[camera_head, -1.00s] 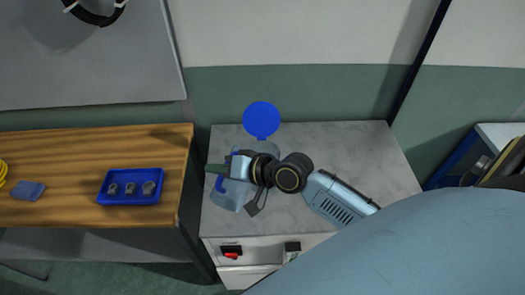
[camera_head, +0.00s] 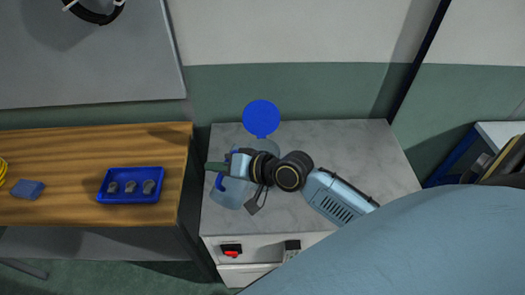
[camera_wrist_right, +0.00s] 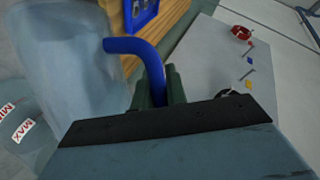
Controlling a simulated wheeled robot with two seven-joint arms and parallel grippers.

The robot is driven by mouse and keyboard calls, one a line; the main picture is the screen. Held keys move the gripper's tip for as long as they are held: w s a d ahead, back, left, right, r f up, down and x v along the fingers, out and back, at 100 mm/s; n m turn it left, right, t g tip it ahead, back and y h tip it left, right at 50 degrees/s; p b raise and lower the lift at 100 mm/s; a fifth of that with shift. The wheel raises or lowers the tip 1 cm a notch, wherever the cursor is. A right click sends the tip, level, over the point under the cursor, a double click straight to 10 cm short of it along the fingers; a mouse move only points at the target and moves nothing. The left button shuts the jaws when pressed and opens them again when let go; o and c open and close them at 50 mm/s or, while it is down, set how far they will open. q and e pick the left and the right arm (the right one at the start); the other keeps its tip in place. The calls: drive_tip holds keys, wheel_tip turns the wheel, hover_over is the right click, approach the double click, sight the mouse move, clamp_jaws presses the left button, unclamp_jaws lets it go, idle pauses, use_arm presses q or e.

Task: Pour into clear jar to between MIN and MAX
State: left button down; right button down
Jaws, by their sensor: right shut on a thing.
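My right gripper (camera_head: 218,169) is shut on the blue handle (camera_wrist_right: 128,46) of a clear jug (camera_head: 230,193). It holds the jug over the left part of the grey worktop. The jug fills the upper left of the right wrist view (camera_wrist_right: 65,65) and looks tilted. The clear jar (camera_head: 268,146) stands behind the gripper with a round blue lid (camera_head: 261,118) raised at its back. Its MIN and MAX labels show at the lower left of the right wrist view (camera_wrist_right: 22,130). I cannot make out a liquid level in either vessel. My left gripper is out of view.
The grey worktop (camera_head: 345,150) is clear at the back right. A dark flat tool (camera_head: 257,200) shows beside the jug. A wooden bench (camera_head: 60,150) at left bears a blue tray (camera_head: 135,197) with small grey pieces. A red switch (camera_head: 231,251) is on the front panel.

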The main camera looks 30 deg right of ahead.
idle(0.8)
drive_tip(key=shift+s+a+h+p, duration=0.1)
drive_tip(key=shift+a+h+p, duration=0.2)
drive_tip(key=shift+p, duration=0.45)
drive_tip(key=f, duration=0.1)
drive_tip(key=a+f+n+p, duration=0.1)
drive_tip(key=f+n+h, duration=0.1)
drive_tip(key=shift+s+a+p, duration=0.3)
drive_tip(key=shift+s, duration=0.05)
drive_tip(key=s+a+f+n+t+h+b, duration=0.1)
drive_tip(key=a+f+n+b, duration=0.1)
drive_tip(key=f, duration=0.3)
drive_tip(key=s+a+f+n+t+h+b, duration=0.1)
drive_tip(key=a+f+n+h+b, duration=0.1)
drive_tip(key=f, duration=0.4)
drive_tip(key=shift+a+f+n+h+b, duration=0.3)
drive_tip(key=shift+a+n+b, duration=0.15)
drive_tip(key=shift+b, duration=0.3)
drive_tip(key=shift+r, duration=0.15)
idle(0.6)
